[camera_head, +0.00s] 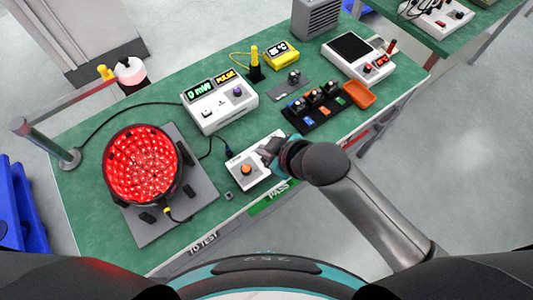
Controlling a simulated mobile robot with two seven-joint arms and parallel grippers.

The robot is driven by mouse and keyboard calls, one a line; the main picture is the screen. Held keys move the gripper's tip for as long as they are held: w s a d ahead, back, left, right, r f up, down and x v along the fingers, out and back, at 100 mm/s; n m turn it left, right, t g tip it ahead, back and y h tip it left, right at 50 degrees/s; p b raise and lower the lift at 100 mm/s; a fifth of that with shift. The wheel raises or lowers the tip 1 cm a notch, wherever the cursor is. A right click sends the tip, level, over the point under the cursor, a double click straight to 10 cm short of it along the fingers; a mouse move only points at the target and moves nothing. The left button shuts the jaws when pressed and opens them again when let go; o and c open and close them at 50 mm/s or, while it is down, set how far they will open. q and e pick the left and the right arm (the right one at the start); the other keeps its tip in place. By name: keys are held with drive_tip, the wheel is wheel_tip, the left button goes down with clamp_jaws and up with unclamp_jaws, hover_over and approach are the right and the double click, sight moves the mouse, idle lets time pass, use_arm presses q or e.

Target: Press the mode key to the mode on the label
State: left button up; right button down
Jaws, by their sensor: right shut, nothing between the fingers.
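A white instrument (221,116) stands mid-bench with a green display (201,88) reading "0 mW" and an orange display (226,76) reading "PULSE". It has a purple knob (237,91) and a small dark control on its top; I cannot tell which is the mode key. A small white box (248,178) with an orange button (246,169) sits in front of it. My right gripper (266,147) is shut and empty, over the box's right part; contact is unclear. No mode label is readable. My left gripper is out of view.
A round red-lit lamp (143,165) stands on a grey plate (204,190) at left. Black holders (315,106), an orange tray (359,95) and a white tester (358,58) are at right. Cables cross the green bench (95,150). "TO TEST" and "PASS" mark its front edge.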

drive_tip(key=w+d+f+n+y, duration=0.1)
drive_tip(key=w+f+n, duration=0.4)
drive_tip(key=w+n, duration=0.1)
drive_tip(key=shift+w+d+n, duration=0.2)
drive_tip(key=shift+d+n, duration=0.05)
drive_tip(key=shift+n, duration=0.25)
wheel_tip(320, 180, down, 7)
drive_tip(key=b, duration=0.7)
drive_tip(key=shift+f+b, duration=0.2)
drive_tip(key=shift+b, duration=0.15)
drive_tip(key=shift+f+b, duration=0.4)
drive_tip(key=shift+f, duration=0.25)
idle(1.1)
drive_tip(key=shift+f, duration=0.4)
